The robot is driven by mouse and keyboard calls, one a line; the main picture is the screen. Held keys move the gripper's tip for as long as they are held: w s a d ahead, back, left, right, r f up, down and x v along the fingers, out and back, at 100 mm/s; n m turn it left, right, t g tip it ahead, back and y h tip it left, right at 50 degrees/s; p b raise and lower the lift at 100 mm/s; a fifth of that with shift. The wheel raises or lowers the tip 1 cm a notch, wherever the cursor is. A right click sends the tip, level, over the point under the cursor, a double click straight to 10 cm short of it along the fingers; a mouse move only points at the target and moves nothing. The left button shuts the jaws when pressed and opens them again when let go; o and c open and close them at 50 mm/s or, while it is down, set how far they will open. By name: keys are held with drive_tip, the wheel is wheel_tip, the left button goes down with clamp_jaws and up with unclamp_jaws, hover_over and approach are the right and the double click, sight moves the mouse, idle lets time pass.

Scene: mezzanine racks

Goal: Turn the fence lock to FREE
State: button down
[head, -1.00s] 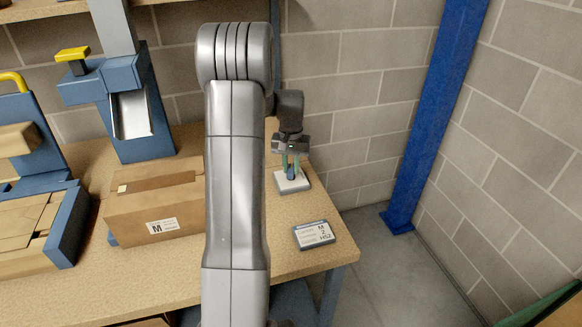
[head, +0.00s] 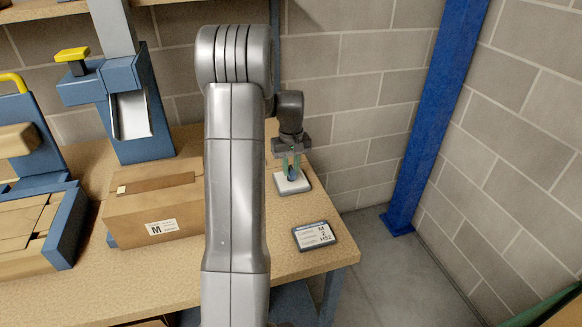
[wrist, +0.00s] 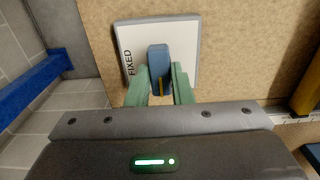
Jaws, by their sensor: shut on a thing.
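The fence lock is a white plate (head: 301,187) on the wooden bench, near its back right corner. In the wrist view the plate (wrist: 187,48) has a grey rim and the word FIXED along its left side. No FREE label shows. A blue handle (wrist: 159,62) with a yellow mark stands on the plate. My gripper (head: 291,173) points down over it. In the wrist view its green fingers (wrist: 160,82) are shut on the handle, one on each side. The fingers and gripper body hide the near part of the plate.
A display panel (head: 314,236) lies near the bench's front right edge. A cardboard box (head: 155,208) sits left of my arm. Blue machines (head: 133,110) stand farther left. A block wall is close behind the lock, and a blue post (head: 428,120) stands to the right.

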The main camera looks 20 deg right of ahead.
sight(291, 170)
drive_tip(key=shift+r, duration=0.1)
drive_tip(key=c, duration=1.3)
unclamp_jaws()
wheel_tip(291, 170, up, 14)
drive_tip(key=shift+f+b, duration=0.1)
drive_tip(key=shift+b, duration=0.4)
wheel_tip(291, 170, down, 14)
drive_tip(key=shift+p, duration=0.5)
